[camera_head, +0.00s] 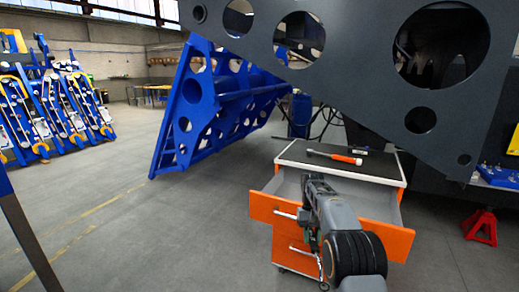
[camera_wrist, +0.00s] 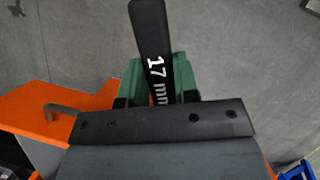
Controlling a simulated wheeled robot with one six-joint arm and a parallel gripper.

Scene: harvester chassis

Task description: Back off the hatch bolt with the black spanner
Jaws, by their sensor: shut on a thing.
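The black spanner (camera_wrist: 152,45), marked "17 mm", is in my gripper (camera_wrist: 152,92) in the wrist view. The green fingers are shut on it from both sides. Its shaft points to the top of the picture, and its upper end shows no jaw. Its other end is hidden behind the dark gripper body. In the head view my gripper (camera_head: 313,240) hangs in front of the orange drawer cabinet, partly hidden by my arm; the spanner is hard to make out there. The dark grey chassis panel (camera_head: 365,60) with round holes fills the upper right. I cannot make out the hatch bolt.
The cabinet (camera_head: 372,178) has its top drawer (camera_head: 385,238) pulled open close to my arm. An orange-handled tool (camera_head: 345,158) lies on top. A blue lattice frame (camera_head: 190,110) stands behind left. A red stand (camera_head: 481,226) is at right.

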